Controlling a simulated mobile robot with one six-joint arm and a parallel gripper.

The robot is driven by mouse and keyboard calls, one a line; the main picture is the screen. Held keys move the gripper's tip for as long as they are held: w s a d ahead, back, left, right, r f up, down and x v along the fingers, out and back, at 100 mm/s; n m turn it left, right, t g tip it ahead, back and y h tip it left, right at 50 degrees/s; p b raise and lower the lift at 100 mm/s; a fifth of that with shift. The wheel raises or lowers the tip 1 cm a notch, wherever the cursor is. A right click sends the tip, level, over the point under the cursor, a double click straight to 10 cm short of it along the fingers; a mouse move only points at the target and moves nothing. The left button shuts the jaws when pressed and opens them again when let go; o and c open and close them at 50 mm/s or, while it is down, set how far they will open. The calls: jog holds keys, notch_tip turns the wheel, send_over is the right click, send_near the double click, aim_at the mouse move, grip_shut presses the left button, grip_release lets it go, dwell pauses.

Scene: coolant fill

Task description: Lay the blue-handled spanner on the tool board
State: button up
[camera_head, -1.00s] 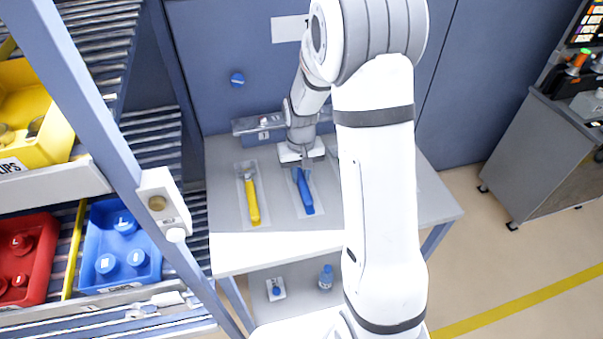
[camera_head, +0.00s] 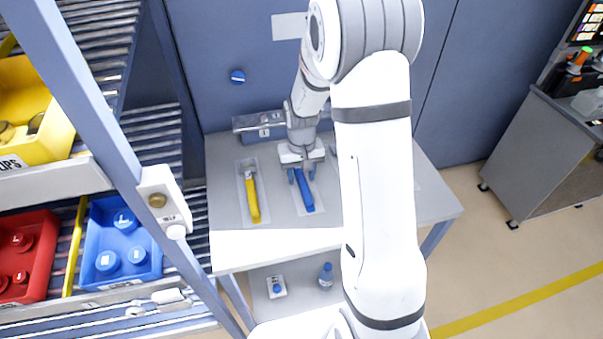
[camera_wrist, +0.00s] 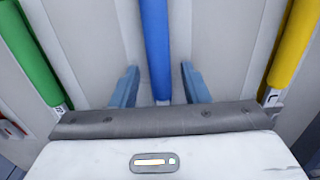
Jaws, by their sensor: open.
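The blue-handled spanner (camera_head: 307,193) lies on a pale marked patch of the grey bench top, which seems to be the tool board (camera_head: 294,204). Its head is hidden under my gripper. My gripper (camera_head: 302,174) is open, pointing down over the upper end of the handle. In the wrist view, the blue handle (camera_wrist: 155,45) runs between the two blue-grey fingers of my gripper (camera_wrist: 160,86), with a gap on each side. I cannot tell how high the fingers are above the bench.
A yellow-handled spanner (camera_head: 252,198) lies on the neighbouring patch. A green handle (camera_wrist: 28,55) shows in the wrist view. A grey rail (camera_head: 262,122) stands along the bench's back. Red (camera_head: 40,236) and blue (camera_head: 150,215) bins sit on the left rack, beside a frame post (camera_head: 90,110).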

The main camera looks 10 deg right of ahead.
aim_at(301, 176)
notch_tip(301, 176, up, 11)
jog(key=b, duration=0.1)
jog(key=s+r+t, duration=0.1)
jog(key=s+r, duration=0.3)
jog(key=s, duration=0.6)
jog(key=s+r+t, duration=0.2)
jog(key=s+r, duration=0.2)
jog(key=s, duration=0.7)
jog(key=shift+s+r, duration=0.3)
